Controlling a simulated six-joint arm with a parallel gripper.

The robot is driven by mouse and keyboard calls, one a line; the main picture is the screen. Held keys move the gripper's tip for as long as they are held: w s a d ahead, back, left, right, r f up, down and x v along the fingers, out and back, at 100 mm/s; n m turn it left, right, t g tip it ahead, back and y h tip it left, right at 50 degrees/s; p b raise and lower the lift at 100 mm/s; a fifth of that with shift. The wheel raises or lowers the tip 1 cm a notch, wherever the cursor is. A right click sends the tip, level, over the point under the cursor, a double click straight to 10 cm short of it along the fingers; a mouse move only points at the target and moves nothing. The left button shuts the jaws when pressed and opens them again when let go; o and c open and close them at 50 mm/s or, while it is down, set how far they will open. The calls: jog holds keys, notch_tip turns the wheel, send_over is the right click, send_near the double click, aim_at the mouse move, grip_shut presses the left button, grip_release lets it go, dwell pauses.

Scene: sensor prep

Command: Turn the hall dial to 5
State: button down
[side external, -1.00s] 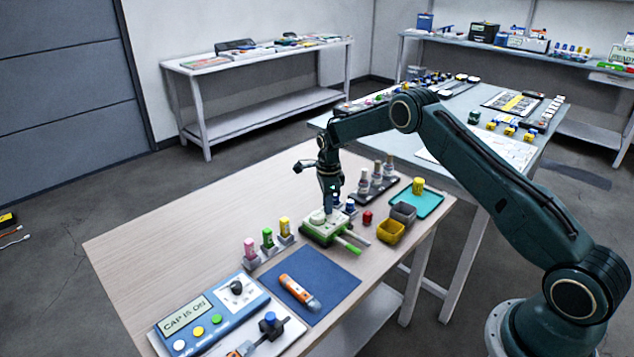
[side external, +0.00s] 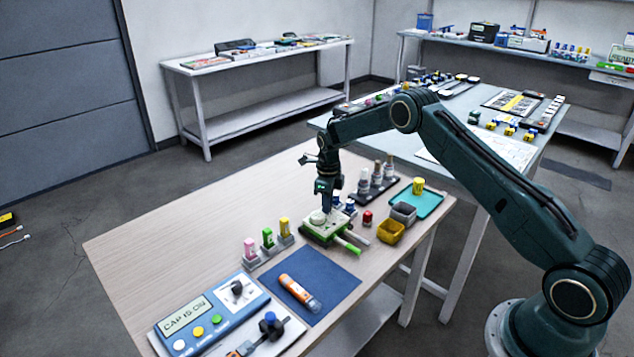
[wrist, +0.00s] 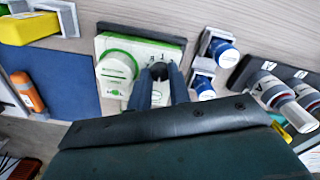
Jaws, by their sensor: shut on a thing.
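A white and green device (side external: 322,232) stands on the wooden table, with a round white cap (wrist: 117,68) on its left part in the wrist view. My gripper (side external: 327,208) points down at this device. In the wrist view my gripper (wrist: 159,78) has its two fingers closed around a small knob beside the cap. The fingers hide most of the knob, and I cannot read its setting. Small marks show on the device just above the fingers.
Blue-capped bottles (wrist: 222,52) stand close to the right of the device in the wrist view. A blue mat (side external: 318,278) carries an orange tube (side external: 295,289). A blue panel (side external: 215,318) reads "CAP IS ON". Yellow and grey bins (side external: 391,232) stand at the right.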

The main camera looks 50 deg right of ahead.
jog(key=c, duration=1.6)
grip_release()
jog(key=shift+o, duration=0.2)
jog(key=shift+r, duration=0.1)
notch_tip(320, 180, up, 14)
